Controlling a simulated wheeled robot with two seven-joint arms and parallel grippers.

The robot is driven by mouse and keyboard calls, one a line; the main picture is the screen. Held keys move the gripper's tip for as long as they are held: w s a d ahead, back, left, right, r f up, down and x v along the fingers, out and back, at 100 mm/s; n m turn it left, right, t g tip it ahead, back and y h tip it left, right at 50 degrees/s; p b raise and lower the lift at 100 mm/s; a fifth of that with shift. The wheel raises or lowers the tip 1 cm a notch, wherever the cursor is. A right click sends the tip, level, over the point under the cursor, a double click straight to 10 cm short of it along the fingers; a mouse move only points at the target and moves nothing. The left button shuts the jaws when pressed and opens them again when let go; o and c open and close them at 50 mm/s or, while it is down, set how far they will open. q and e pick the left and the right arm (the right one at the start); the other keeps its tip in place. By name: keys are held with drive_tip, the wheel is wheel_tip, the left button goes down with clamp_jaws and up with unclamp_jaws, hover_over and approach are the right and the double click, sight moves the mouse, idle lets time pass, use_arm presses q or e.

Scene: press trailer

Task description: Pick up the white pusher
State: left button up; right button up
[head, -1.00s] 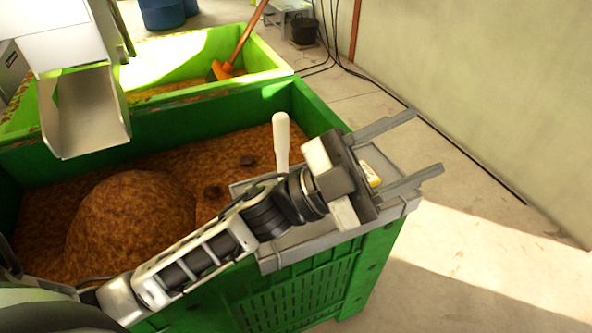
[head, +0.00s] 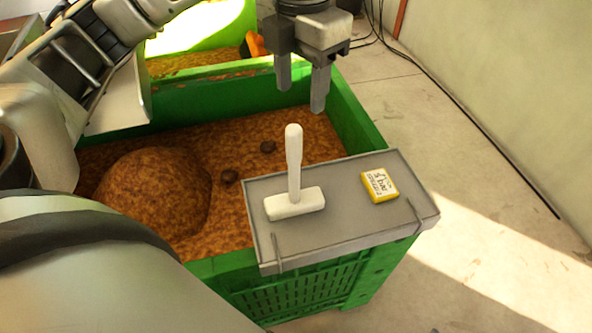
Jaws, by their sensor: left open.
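The white pusher (head: 294,204) stands on a grey tray (head: 345,232), its block base flat on the tray and its handle (head: 293,160) pointing up. My left gripper (head: 302,92) points down with its two fingers apart and empty. In the picture it is above and slightly right of the top of the handle, apart from it. My right gripper is not in the view.
The tray rests on the near right corner of a green crate (head: 355,125) of brown pomace (head: 155,190). A yellow and white packet (head: 379,185) lies right of the pusher. A metal chute (head: 122,100) hangs over the crate at left. Another green crate stands behind.

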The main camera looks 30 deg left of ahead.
sight(295, 147)
use_arm(q)
wheel_tip(295, 147, down, 7)
drive_tip(key=shift+f, duration=0.1)
drive_tip(key=f, duration=0.4)
drive_tip(key=shift+s+a+f+p, duration=0.25)
drive_tip(key=shift+a+f+p, duration=0.1)
drive_tip(key=shift+a+p, duration=0.05)
drive_tip(key=shift+f, duration=0.4)
drive_tip(key=shift+c, duration=0.3)
clamp_jaws()
